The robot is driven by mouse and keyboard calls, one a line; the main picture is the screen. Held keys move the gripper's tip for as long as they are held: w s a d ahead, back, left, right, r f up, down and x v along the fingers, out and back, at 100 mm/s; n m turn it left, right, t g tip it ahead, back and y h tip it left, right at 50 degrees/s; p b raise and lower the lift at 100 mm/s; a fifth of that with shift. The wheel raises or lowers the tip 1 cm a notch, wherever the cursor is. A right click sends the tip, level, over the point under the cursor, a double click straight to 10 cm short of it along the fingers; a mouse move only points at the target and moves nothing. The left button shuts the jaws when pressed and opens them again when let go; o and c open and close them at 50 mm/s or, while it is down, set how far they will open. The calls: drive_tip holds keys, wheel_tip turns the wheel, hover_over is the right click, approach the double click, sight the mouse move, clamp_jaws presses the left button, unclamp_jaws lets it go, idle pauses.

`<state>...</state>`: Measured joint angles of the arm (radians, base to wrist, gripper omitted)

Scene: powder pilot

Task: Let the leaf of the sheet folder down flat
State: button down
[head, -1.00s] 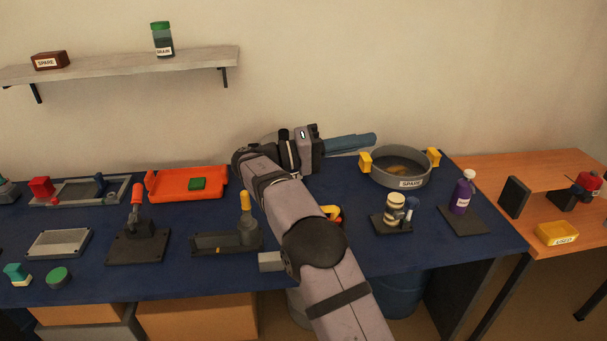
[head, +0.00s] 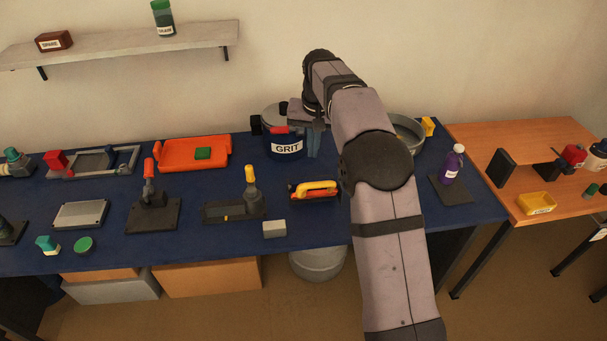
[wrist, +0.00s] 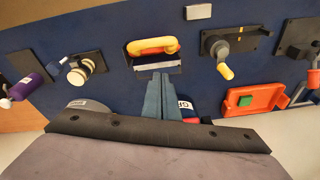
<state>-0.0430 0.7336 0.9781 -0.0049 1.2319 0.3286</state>
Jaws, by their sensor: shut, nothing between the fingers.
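My gripper (head: 313,151) points down behind the folder, beside the grit tub. Its blue fingers (wrist: 161,86) are together, empty and apart from the folder. In the wrist view their tips lie just short of the folder's strip edge.
The GRIT tub (head: 285,146) stands close left of my fingers. A grey block (head: 274,229) lies in front of the folder. A yellow-handled lever device (head: 247,193) stands left of it. My arm hides part of the round sieve (head: 408,130). A purple bottle (head: 452,164) stands at right.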

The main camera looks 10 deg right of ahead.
drive_tip(key=shift+w+a+r+n+t+y, duration=0.15)
drive_tip(key=shift+w+a+n+t, duration=0.15)
drive_tip(key=shift+w, duration=0.2)
drive_tip(key=shift+w+a+r+n+t+y, duration=0.1)
drive_tip(key=shift+w+a+n+t+y, duration=0.15)
drive_tip(key=shift+w, duration=0.25)
drive_tip(key=shift+f, duration=0.1)
drive_tip(key=shift+w+a+f+p, duration=0.15)
drive_tip(key=shift+f+p, duration=0.65)
drive_tip(key=shift+f, duration=0.95)
drive_tip(key=shift+s+a+f+p, duration=0.15)
drive_tip(key=shift+f+p, duration=0.7)
drive_tip(key=shift+f, duration=0.9)
drive_tip(key=shift+w+a+f+p, duration=0.15)
drive_tip(key=shift+f+p, duration=0.65)
drive_tip(key=shift+f, duration=0.95)
drive_tip(key=shift+s+a+f, duration=0.2)
drive_tip(key=shift+s+f, duration=0.2)
drive_tip(key=shift+s, duration=0.1)
